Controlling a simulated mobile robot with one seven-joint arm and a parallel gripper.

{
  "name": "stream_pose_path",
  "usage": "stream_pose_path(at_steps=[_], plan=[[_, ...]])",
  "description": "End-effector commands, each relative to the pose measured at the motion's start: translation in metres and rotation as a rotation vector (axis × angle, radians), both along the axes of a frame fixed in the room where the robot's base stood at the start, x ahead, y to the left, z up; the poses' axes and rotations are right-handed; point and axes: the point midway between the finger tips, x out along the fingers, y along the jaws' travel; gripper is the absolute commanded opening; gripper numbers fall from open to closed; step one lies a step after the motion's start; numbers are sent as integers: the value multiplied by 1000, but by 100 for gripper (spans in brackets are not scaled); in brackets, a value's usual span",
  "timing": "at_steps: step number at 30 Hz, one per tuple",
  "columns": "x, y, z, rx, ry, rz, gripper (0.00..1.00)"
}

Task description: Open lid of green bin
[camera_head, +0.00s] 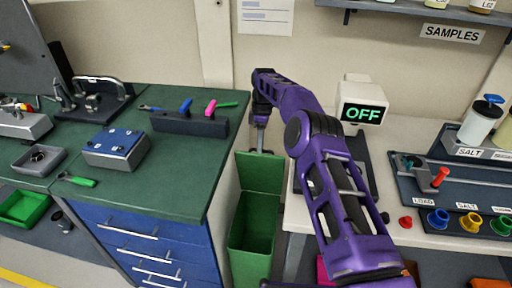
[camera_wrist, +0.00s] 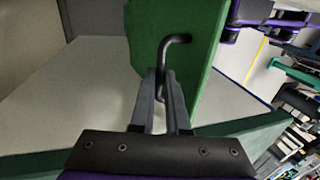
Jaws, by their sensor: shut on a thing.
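The green bin (camera_head: 251,240) stands on the floor in the gap between the green-topped cabinet and the pale table. Its lid (camera_head: 260,172) is tilted up at the back, and the bin's inside shows below it. My gripper (camera_head: 261,148) is at the top edge of the lid. In the wrist view my gripper (camera_wrist: 161,85) is shut on the black bent handle (camera_wrist: 176,42) of the lid, and the green lid (camera_wrist: 208,45) fills the area behind the fingers. Part of the handle is hidden between the fingers.
The green-topped cabinet (camera_head: 150,185) with blue drawers is close on the left of the bin. A wall (camera_head: 300,60) is behind.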

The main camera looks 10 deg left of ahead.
Motion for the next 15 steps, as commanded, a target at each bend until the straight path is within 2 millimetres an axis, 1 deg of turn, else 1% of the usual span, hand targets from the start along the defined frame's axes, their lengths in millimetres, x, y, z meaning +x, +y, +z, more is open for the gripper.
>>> stream_pose_path(at_steps=[1,15], plan=[[0,-6,-7,-10,11,-3,0],[1,-13,-7,-9,46,-1,0]])
